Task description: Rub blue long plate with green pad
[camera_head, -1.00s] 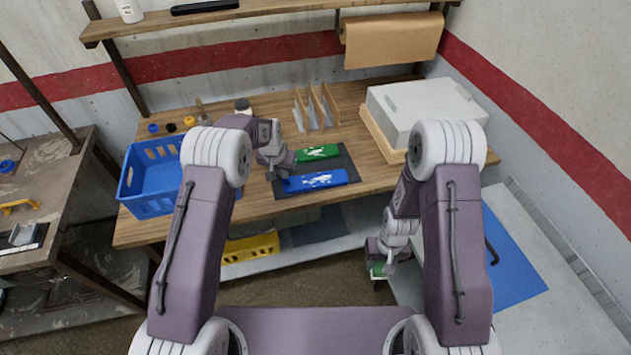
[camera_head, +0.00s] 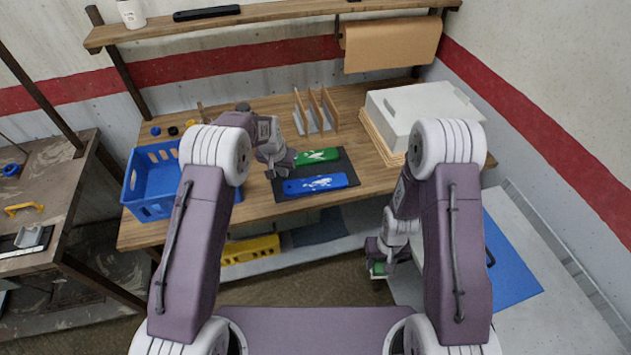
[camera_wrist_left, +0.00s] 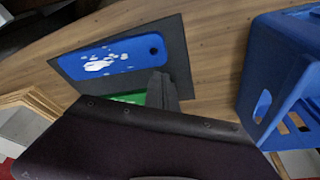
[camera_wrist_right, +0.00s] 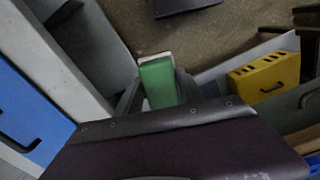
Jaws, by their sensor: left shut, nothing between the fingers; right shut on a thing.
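The blue long plate (camera_head: 315,184) lies on a dark mat (camera_head: 346,170) on the wooden bench, with white smears on its top. It also shows in the left wrist view (camera_wrist_left: 128,56). A green long plate (camera_head: 318,156), also smeared white, lies behind it. My left gripper (camera_head: 272,174) is shut and empty above the mat's left edge, beside the plates; its fingers (camera_wrist_left: 162,88) partly hide the green plate in its wrist view. My right gripper (camera_head: 378,272) is low, in front of the bench, shut on the green pad (camera_wrist_right: 159,82), which has a pale layer along its edge.
A wooden rack (camera_head: 316,110) stands behind the mat, and a light grey box (camera_head: 420,105) at the back right. A yellow crate (camera_head: 250,249) sits on the lower shelf. The bench right of the mat is clear.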

